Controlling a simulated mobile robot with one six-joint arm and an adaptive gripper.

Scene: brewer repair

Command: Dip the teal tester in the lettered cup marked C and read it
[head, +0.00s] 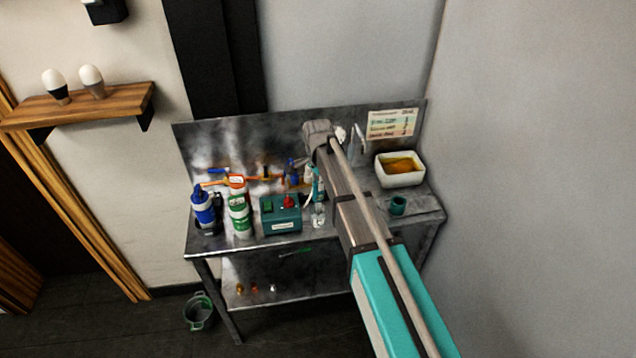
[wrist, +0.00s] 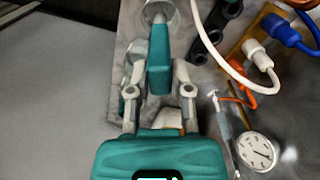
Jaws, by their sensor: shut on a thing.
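My gripper (wrist: 159,76) is shut on the teal tester (wrist: 158,58), which lies between its two fingers. In the head view the tester (head: 317,185) hangs roughly upright over the bench. Its pale tip points at a small clear cup (head: 319,220). In the wrist view the tip overlaps the round rim of the clear cup (wrist: 172,9) at the top edge. I cannot tell whether the tip is inside the cup or above it. No letter on the cup is legible, and no reading on the tester shows.
A dial gauge (wrist: 257,151) and cables lie right in the wrist view.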

